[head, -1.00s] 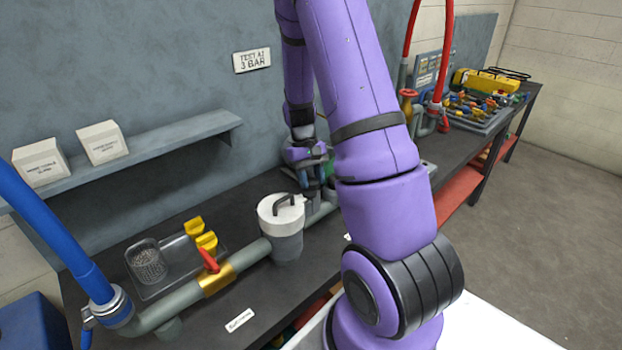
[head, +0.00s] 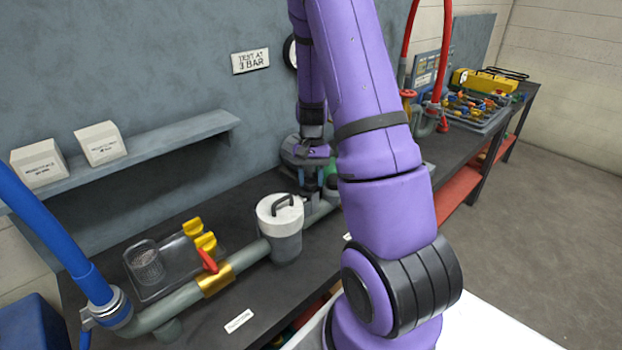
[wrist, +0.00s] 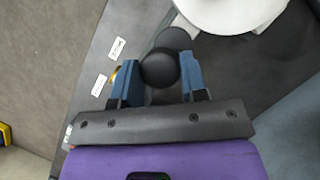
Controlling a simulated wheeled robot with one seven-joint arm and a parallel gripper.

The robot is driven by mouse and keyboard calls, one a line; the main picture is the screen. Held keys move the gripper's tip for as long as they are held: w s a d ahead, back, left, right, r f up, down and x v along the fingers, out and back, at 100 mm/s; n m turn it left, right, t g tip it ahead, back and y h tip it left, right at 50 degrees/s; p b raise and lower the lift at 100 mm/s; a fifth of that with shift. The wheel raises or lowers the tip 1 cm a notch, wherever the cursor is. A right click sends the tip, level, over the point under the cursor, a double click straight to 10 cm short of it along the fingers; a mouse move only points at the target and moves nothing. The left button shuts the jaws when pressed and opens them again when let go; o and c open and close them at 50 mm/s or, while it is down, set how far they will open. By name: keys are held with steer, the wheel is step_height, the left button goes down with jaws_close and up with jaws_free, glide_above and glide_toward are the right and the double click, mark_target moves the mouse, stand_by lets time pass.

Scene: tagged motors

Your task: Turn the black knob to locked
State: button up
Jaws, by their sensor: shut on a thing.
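The black knob (wrist: 159,68) is a round dark ball shape between my fingers in the wrist view. My gripper (wrist: 160,78) has its two blue-padded fingers on either side of it and is shut on it. A second dark round part (wrist: 173,40) shows just beyond the knob. In the head view my gripper (head: 313,197) is low over the pipe line behind the white-lidded pot; the knob is hidden there. Which way the knob is set cannot be told.
The white-lidded pot (head: 281,222) stands close to the left of my gripper. A red-handled brass valve (head: 214,279), a tray (head: 157,290) with yellow parts and a blue hose (head: 50,235) are further left. A shelf (head: 160,150) with two boxes is on the wall.

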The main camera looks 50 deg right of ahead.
steer(key=o, duration=0.9)
steer(key=v, duration=1)
steer(key=shift+w+r, duration=0.15)
steer(key=shift+r, duration=0.15)
steer(key=shift+d, duration=0.1)
